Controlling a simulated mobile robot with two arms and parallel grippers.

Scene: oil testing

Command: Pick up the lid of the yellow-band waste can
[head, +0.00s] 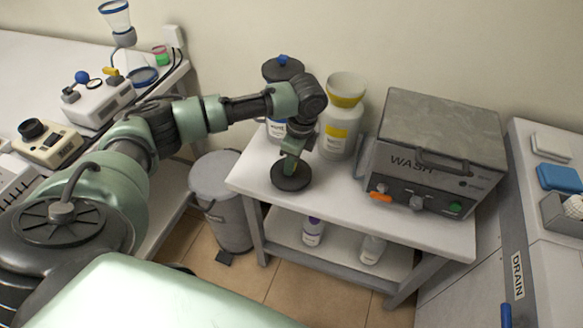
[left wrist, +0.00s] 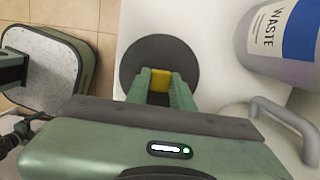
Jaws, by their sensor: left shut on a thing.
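The yellow-band waste can (head: 339,131) stands at the back of the white table, with its wide funnel-like top (head: 346,88) uncovered. Its lid is a dark round disc (head: 291,177) with a yellow knob (left wrist: 161,79). My left gripper (head: 291,163) points down over the disc. In the left wrist view, the fingers (left wrist: 160,88) are shut on the yellow knob, with the dark disc (left wrist: 140,55) below them. The disc is over the table's front left part; I cannot tell whether it touches the tabletop. My right gripper is not in view.
A blue-band waste can (left wrist: 287,30) with its dark lid (head: 283,67) on stands behind my left arm. A grey WASH machine (head: 433,150) fills the table's right side. A grey bin (head: 230,217) stands on the floor left of the table (head: 350,208).

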